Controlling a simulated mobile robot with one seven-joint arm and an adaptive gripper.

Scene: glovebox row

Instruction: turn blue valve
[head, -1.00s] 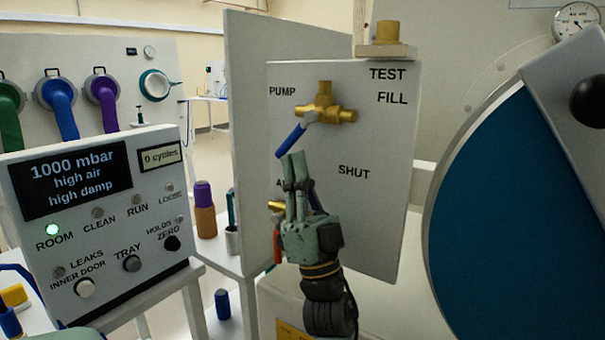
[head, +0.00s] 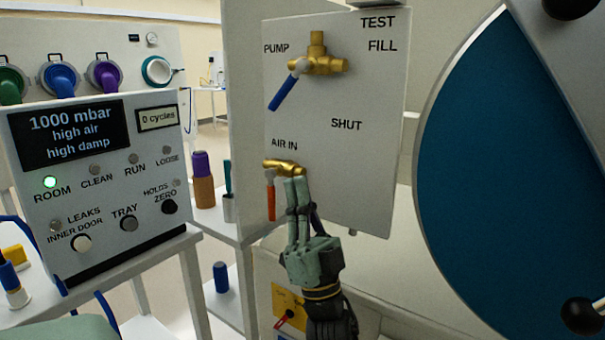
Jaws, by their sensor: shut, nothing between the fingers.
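The blue valve is a brass fitting (head: 318,64) with a blue lever (head: 284,93), high on the white panel (head: 345,170). Its lever slants down and to the left, below the label PUMP. My gripper (head: 296,181) is shut and empty, with its fingers pointing up. It is below the blue valve, apart from it in the picture. Its fingertips overlap the right end of the lower brass valve (head: 283,167), which has a red-orange lever (head: 271,197) hanging down under AIR IN. I cannot tell whether they touch it.
A control box (head: 100,185) reading 1000 mbar stands at the left, with its ROOM lamp green. A large blue round door (head: 480,180) fills the right. A purple-and-brown bottle (head: 203,180) stands left of the panel. The panel's middle, around SHUT, is clear.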

